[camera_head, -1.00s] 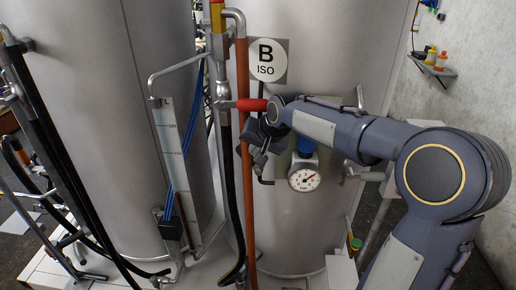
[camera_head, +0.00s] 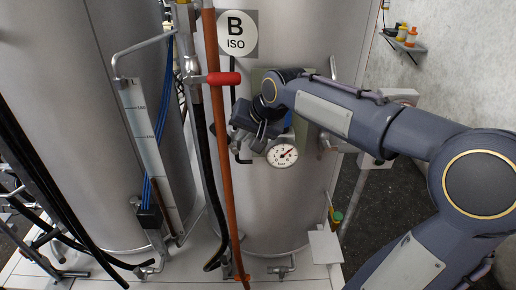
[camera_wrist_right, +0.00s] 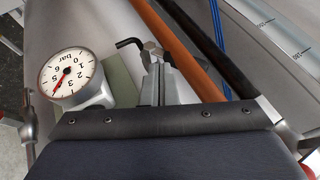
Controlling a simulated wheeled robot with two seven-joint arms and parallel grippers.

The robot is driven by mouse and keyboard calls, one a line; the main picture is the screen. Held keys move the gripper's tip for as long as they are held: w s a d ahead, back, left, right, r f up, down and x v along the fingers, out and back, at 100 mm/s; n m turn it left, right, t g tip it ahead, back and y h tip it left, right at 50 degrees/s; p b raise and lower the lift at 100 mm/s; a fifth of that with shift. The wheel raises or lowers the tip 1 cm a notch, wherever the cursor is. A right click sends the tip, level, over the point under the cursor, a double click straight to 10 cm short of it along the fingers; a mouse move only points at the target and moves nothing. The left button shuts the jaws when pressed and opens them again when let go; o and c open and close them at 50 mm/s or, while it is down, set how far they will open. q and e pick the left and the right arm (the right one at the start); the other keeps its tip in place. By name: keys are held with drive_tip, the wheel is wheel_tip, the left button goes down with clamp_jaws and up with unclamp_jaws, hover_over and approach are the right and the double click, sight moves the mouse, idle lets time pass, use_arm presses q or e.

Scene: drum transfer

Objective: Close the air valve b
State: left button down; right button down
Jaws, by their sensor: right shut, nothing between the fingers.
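Tank B (camera_head: 300,205) is a large grey cylinder with a white "B ISO" sign (camera_head: 236,33). My right gripper (camera_head: 241,141) is at its front, just left of a round white gauge (camera_head: 282,155). A small black bent lever (camera_head: 239,158) sits just below the fingertips. In the right wrist view the black lever (camera_wrist_right: 128,42) meets a metal fitting (camera_wrist_right: 152,50) right at the fingertips (camera_wrist_right: 155,72). The right fingers are shut with nothing between them. I cannot tell whether they touch the fitting. Which fitting is air valve b is not labelled. My left gripper is out of view.
A red-handled valve (camera_head: 223,78) sits above on the vertical pipes. An orange-brown pipe (camera_head: 222,150) and a black hose (camera_head: 207,170) run down left of the gripper. A sight glass (camera_head: 142,125) stands in front of the left tank. A small shelf (camera_head: 405,43) hangs on the right wall.

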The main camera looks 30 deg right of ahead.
sight(225, 139)
drive_tip(key=s+b, duration=0.1)
drive_tip(key=s, duration=0.4)
drive_tip(key=w+d+r+m+t+y+b, duration=0.2)
drive_tip(key=d+r+m+t+y+b, duration=0.15)
drive_tip(key=d, duration=0.35)
drive_tip(key=shift+n+t, duration=0.35)
drive_tip(key=shift+t, duration=0.1)
drive_tip(key=x, duration=0.4)
drive_tip(key=a+p+x, duration=0.1)
drive_tip(key=x, duration=0.3)
drive_tip(key=s+a+p+x, duration=0.1)
drive_tip(key=x, duration=0.3)
drive_tip(key=shift+w+a+f, duration=0.2)
drive_tip(key=shift+w+f, duration=0.05)
drive_tip(key=shift+w, duration=0.05)
drive_tip(key=shift+d, duration=0.1)
